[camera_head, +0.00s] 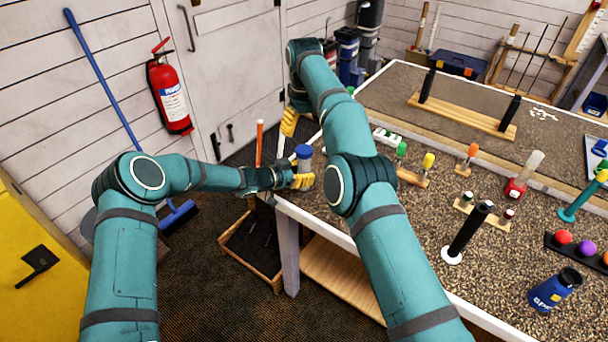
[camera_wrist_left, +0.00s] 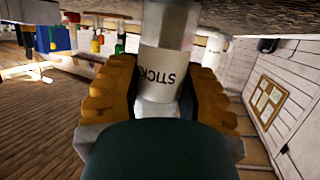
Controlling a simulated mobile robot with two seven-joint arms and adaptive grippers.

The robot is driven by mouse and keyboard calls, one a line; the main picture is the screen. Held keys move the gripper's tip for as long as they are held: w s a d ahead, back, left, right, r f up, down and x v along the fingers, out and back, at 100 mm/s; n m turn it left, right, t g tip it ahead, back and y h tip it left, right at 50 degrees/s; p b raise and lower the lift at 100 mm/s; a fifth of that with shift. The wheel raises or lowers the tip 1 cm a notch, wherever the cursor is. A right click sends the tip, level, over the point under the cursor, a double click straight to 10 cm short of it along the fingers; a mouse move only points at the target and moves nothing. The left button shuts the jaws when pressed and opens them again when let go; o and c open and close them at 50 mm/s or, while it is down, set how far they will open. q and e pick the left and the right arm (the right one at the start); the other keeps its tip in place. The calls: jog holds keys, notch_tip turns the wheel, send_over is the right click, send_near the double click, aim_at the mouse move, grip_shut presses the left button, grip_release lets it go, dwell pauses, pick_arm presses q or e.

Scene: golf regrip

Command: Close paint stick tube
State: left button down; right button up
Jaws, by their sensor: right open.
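The paint stick tube (camera_head: 304,166) is a pale cylinder with a blue cap (camera_head: 303,151) at its top, near the left edge of the workbench. I cannot tell how firmly the cap sits. My left gripper (camera_head: 302,181) has its yellow fingers around the tube. In the left wrist view the tube (camera_wrist_left: 165,62), with printed "STICK" lettering, stands between both fingers (camera_wrist_left: 165,95). My right gripper (camera_head: 290,121) is open and empty, behind the tube and slightly left of it. My right arm partly hides it.
The workbench (camera_head: 400,235) holds several small coloured-top bottles, a black cylinder on a white base (camera_head: 466,235) and a blue bottle (camera_head: 553,289) to the right. An orange stick (camera_head: 259,144) stands left of the tube. A wooden crate (camera_head: 250,262) is on the floor below.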

aim_at(304, 149)
jog(key=shift+d+f+n, duration=0.1)
jog(key=shift+n, duration=2.1)
jog(key=shift+f, duration=3.9)
